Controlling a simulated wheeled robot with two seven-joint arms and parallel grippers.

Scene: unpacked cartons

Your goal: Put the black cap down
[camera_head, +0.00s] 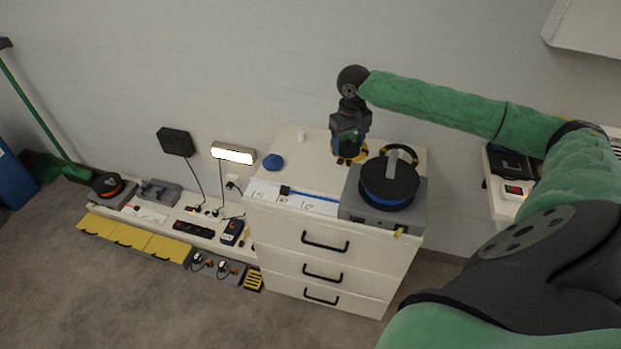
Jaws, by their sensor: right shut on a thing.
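My right gripper (349,157) points down over the top of the white drawer cabinet, near its back edge. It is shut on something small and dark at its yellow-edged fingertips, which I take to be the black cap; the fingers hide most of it. The gripper is just left of and behind a large round black thing with a blue rim (388,184), which lies on a grey box (352,207). I cannot tell how high the fingertips are above the cabinet top. My left gripper is not in view.
The white cabinet (283,235) also bears a blue round thing (273,162), a small white cylinder (301,137) and a blue-and-white strip (312,198). A low shelf with yellow drawers (130,236) stands at left; a green-handled broom (42,118) leans there.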

